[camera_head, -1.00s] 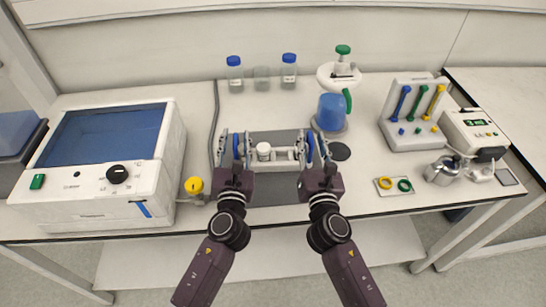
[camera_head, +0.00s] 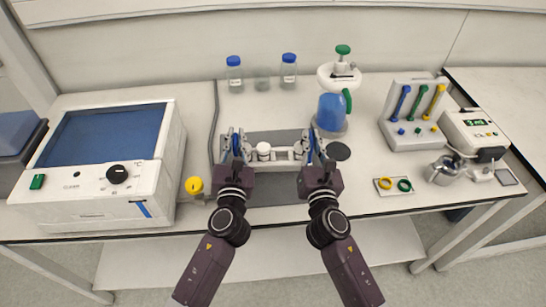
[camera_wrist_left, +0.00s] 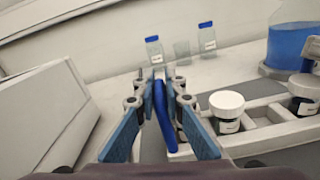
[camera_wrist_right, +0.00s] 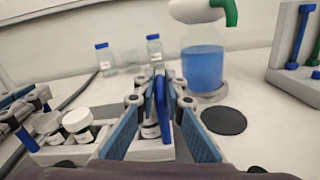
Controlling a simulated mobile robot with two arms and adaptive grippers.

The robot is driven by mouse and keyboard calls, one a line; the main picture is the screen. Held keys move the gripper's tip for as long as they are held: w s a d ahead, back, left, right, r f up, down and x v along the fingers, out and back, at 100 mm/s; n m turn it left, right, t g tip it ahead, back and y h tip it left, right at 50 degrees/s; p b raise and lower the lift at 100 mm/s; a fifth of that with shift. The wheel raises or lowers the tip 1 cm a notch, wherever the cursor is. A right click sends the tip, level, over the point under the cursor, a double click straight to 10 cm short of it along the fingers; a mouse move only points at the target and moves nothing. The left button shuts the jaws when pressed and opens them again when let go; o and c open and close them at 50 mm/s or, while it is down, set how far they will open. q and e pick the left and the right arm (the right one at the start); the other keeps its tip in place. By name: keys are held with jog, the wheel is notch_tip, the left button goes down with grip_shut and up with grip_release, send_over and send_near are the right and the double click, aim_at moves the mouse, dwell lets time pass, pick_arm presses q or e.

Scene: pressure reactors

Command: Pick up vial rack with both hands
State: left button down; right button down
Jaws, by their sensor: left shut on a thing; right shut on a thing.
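The vial rack (camera_head: 282,153) is a light grey tray on the dark grey mat, between my grippers in the head view. White-capped vials sit in it; one vial (camera_head: 264,150) shows in the head view, and others show in the left wrist view (camera_wrist_left: 227,106) and right wrist view (camera_wrist_right: 78,121). A blue handle (camera_wrist_left: 163,115) stands at its left end and another blue handle (camera_wrist_right: 162,108) at its right end. My left gripper (camera_head: 235,140) is shut on the left handle. My right gripper (camera_head: 315,142) is shut on the right handle. I cannot tell whether the rack touches the mat.
A white device (camera_head: 100,165) with a blue window stands at the left, beside a yellow-capped item (camera_head: 194,186). Blue-capped bottles (camera_head: 234,76) stand behind. A blue-filled wash bottle (camera_head: 332,110) and a black disc (camera_head: 339,151) are close at the right.

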pick_arm(q)
jog(key=shift+r, duration=0.1)
pick_arm(e)
jog(key=shift+r, duration=0.1)
